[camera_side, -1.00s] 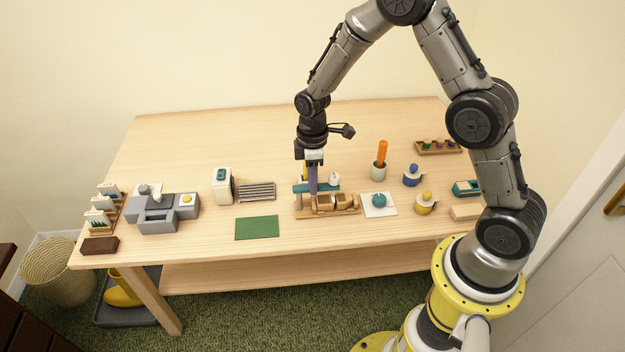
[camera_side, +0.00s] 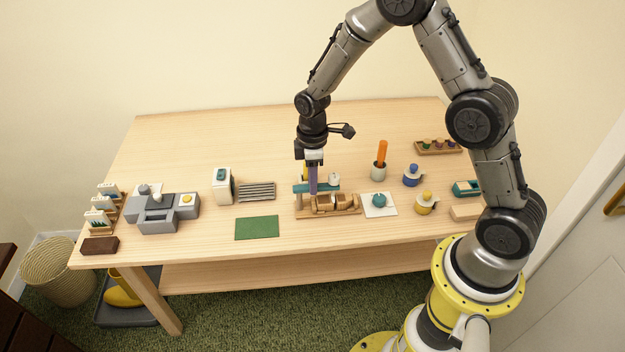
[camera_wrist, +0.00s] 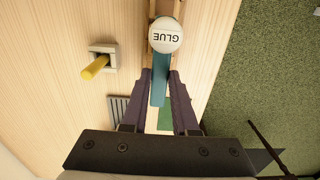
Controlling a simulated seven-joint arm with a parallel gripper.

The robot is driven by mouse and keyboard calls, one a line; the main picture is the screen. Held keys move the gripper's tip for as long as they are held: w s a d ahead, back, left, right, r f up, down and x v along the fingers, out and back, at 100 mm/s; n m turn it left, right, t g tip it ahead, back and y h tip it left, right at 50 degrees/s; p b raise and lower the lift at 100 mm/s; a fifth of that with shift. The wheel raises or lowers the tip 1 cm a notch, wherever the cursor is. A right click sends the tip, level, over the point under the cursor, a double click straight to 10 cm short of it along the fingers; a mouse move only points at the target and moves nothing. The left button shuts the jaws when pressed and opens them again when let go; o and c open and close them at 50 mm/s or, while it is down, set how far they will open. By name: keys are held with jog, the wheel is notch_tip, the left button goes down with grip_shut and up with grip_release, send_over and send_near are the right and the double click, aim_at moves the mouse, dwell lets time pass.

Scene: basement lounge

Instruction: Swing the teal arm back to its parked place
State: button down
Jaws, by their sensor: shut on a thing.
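The teal arm (camera_side: 326,188) is a flat bar above a wooden stand (camera_side: 345,211) on the table. A white round part marked GLUE (camera_wrist: 166,35) sits at one end of it; this also shows in the side view (camera_side: 334,178). My gripper (camera_side: 313,192) points down with its purple fingers. In the wrist view my gripper (camera_wrist: 160,78) has one finger on each side of the teal arm (camera_wrist: 159,88) and is shut on it. The fingers hide part of the bar in the side view.
A yellow peg in a pale square base (camera_wrist: 101,57) stands close beside my gripper. A slatted grey rack (camera_side: 257,192) and green mat (camera_side: 257,228) lie left. A cup with an orange stick (camera_side: 380,168) and a white pad with a teal knob (camera_side: 379,210) stand right. The back table is clear.

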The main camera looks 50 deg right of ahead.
jog(key=shift+w+a+r+m, duration=0.1)
jog(key=shift+a+m, duration=0.7)
jog(key=shift+m, duration=2.15)
jog(key=shift+s+a+f+m, duration=0.1)
jog(key=shift+a+m, duration=0.7)
jog(key=shift+m, duration=2.2)
jog(key=shift+w+a+r+m, duration=0.1)
jog(key=shift+a+m, duration=0.7)
jog(key=shift+m, duration=2.15)
jog(key=c, duration=0.7)
grip_release()
notch_tip(320, 180, up, 14)
jog(key=shift+f, duration=0.15)
